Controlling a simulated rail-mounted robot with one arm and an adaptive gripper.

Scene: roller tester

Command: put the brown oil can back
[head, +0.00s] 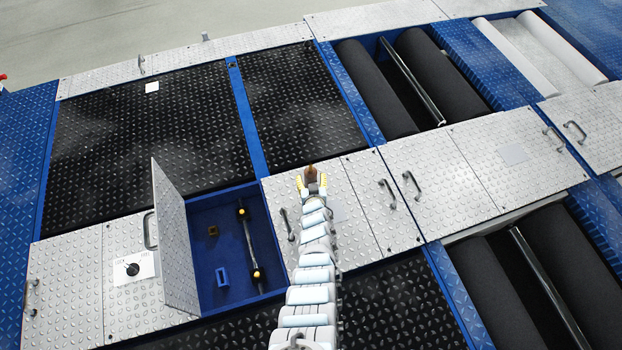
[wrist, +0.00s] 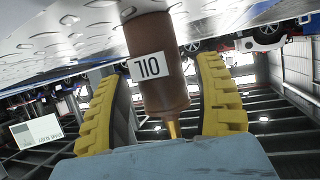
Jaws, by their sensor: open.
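The brown oil can (head: 310,172) is at the tip of my arm, by the far edge of the silver tread plate. In the wrist view the brown oil can (wrist: 157,88) shows a white label with upside-down OIL lettering and a narrow tan spout. My gripper (head: 312,185) has its yellow fingers on either side of the can. In the wrist view my gripper (wrist: 165,100) is open, with a gap beside each finger. The can's far end meets the silver plate in that view; whether it rests there is hard to tell.
An open blue compartment (head: 205,290) lies left of my arm, its silver lid (head: 172,235) standing up. Inside are a small brown piece (head: 213,230), a blue holder (head: 222,277) and a dark rod with yellow ends (head: 248,245). Dark rollers (head: 375,90) sit at the upper right.

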